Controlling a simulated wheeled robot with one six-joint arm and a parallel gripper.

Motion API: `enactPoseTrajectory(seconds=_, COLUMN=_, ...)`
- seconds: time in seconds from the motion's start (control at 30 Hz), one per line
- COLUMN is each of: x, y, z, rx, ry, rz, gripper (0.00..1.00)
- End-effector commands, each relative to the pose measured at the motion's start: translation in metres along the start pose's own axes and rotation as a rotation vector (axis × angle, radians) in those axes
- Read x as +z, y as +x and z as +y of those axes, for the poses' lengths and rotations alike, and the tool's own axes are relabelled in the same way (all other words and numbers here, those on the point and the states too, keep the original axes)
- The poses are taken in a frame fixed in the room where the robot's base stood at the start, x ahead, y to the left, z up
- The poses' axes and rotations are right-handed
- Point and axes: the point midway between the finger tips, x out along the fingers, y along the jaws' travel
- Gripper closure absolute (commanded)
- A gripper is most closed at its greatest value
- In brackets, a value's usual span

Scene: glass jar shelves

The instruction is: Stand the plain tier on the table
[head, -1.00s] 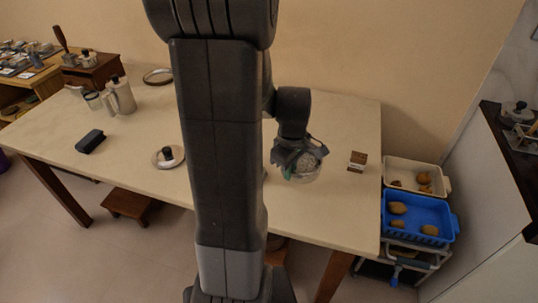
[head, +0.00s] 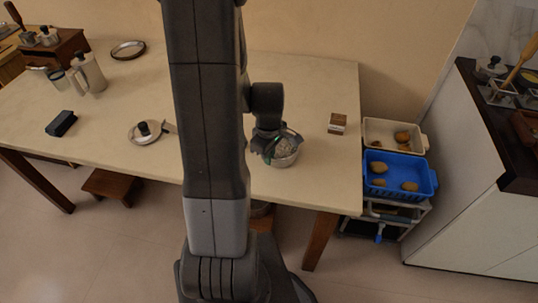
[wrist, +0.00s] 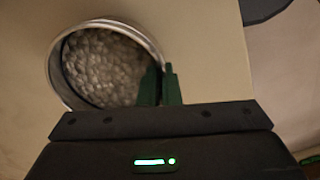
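The tier is a round metal bowl-like container (head: 287,152) with a shiny rim, over the right front part of the table (head: 310,95). In the wrist view the tier (wrist: 152,38) is seen from above, filled with grey pebble-like pieces. My gripper (head: 268,156) is at the tier's left side in the head view. In the wrist view its green fingers (wrist: 161,84) are close together on the rim, one inside and one outside the wall. The tier looks about upright. I cannot tell whether its base touches the table.
A small brown-and-white box (head: 337,123) stands right of the tier. A lid with a black knob (head: 148,130), a dark case (head: 61,123), a metal pot (head: 90,72) and a ring-shaped dish (head: 128,50) are leftward. A blue tray (head: 400,174) and a white tray (head: 376,128) are off the right edge.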

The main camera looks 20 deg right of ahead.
Motion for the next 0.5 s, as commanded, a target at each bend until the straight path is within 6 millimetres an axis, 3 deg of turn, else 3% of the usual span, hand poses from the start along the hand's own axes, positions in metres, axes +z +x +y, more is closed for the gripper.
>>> enactPoseTrajectory(seconds=0.07, x=-0.0001, y=0.0041, z=0.0002, rx=0.001, ry=0.000, rz=0.000, gripper=1.00)
enactPoseTrajectory(seconds=0.1, x=0.0000, y=0.0029, z=0.0001, rx=0.000, ry=0.000, rz=0.000, gripper=0.90)
enactPoseTrajectory(seconds=0.2, x=0.0000, y=0.0025, z=0.0000, rx=0.000, ry=0.000, rz=0.000, gripper=0.74)
enactPoseTrajectory(seconds=0.5, x=0.0000, y=0.0008, z=0.0001, rx=0.000, ry=0.000, rz=0.000, gripper=0.74)
